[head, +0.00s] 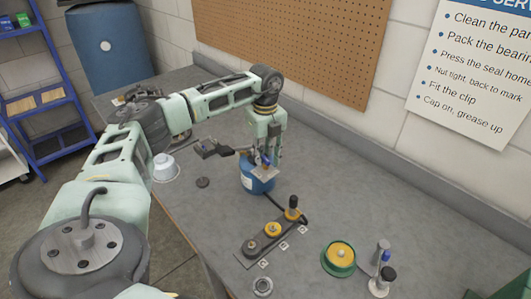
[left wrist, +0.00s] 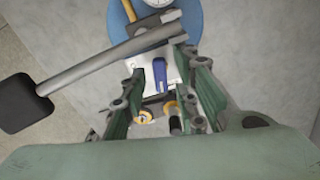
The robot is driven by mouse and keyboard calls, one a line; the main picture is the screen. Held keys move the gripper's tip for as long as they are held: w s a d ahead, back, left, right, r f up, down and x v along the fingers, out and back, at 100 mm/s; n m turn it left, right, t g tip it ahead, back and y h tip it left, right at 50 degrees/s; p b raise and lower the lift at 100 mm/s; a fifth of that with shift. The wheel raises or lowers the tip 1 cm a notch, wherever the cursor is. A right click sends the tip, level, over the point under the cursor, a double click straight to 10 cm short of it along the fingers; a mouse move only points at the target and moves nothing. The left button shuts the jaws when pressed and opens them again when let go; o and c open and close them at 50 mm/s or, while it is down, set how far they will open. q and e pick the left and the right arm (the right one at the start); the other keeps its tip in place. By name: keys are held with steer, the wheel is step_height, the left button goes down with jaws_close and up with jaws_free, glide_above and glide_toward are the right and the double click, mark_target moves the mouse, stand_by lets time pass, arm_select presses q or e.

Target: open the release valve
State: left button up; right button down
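A blue pump body (head: 258,184) stands on the grey bench, and its round top (left wrist: 205,17) shows in the left wrist view. A small blue lever (head: 266,159), likely the release valve, sits on a pale plate beside it; the lever also shows in the left wrist view (left wrist: 161,76). A grey pump handle with a black grip (head: 211,148) reaches left from the pump. My left gripper (head: 269,157) is above the pump, pointing down. Its green fingers (left wrist: 160,62) are apart on either side of the lever, with visible gaps. My right gripper is out of view.
A dark plate with yellow rollers (head: 272,229) lies in front of the pump. A green and yellow round part (head: 340,257) and a small bottle (head: 382,281) stand to the right. A white cup (head: 166,168) is left. A wall with pegboard (head: 290,40) bounds the back.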

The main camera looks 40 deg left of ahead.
arm_select(q)
jaws_close()
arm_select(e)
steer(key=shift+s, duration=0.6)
arm_select(q)
steer(key=shift+m, duration=0.5)
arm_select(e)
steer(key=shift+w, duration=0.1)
arm_select(q)
steer(key=shift+m, duration=1)
steer(key=m, duration=0.4)
steer(key=shift+m, duration=0.3)
steer(key=m, duration=0.4)
steer(key=shift+w, duration=0.1)
steer(key=shift+r+m, duration=0.1)
steer(key=shift+m, duration=1.6)
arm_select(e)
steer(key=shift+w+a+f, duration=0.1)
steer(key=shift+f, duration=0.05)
